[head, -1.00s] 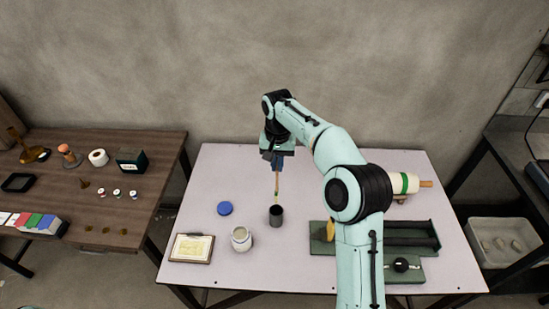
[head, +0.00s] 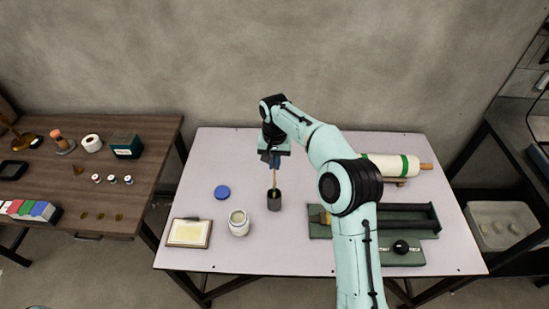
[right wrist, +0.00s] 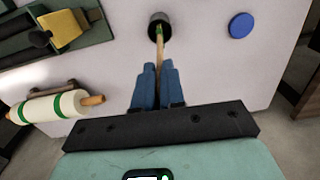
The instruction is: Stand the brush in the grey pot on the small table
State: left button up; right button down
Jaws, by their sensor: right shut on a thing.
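The dark grey pot (head: 274,203) stands upright on the small pale table (head: 330,150). My right gripper (head: 272,163) is above it, shut on the brush (head: 274,179), a thin wooden stick pointing down. The brush's lower end is at the pot's mouth and looks to be inside the rim; how deep is hidden. In the right wrist view the blue fingers (right wrist: 158,70) pinch the brush (right wrist: 160,48), and its far end overlaps the opening of the pot (right wrist: 159,28). My left gripper is not in view.
Left of the pot are a white jar (head: 238,229), a blue lid (head: 222,192) and a framed card (head: 189,233). On the right are a green-black tray (head: 405,257) and a white roll with green bands (head: 385,165). A brown table (head: 60,190) stands left.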

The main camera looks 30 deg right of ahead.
aim_at(274, 176)
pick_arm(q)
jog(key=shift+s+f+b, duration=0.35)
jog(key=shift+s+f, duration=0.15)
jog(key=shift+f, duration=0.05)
pick_arm(e)
jog(key=shift+f, duration=1.75)
jog(key=c, duration=1.1)
grip_release()
jog(key=shift+c, duration=0.2)
notch_tip(274, 176, up, 13)
jog(key=p, duration=0.2)
jog(key=shift+f+p, duration=0.2)
jog(key=shift+p, duration=0.15)
jog(key=shift+r, duration=0.4)
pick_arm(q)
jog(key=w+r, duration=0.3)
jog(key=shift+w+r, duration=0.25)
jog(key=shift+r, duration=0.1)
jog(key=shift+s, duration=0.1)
pick_arm(e)
jog(key=shift+s, duration=0.1)
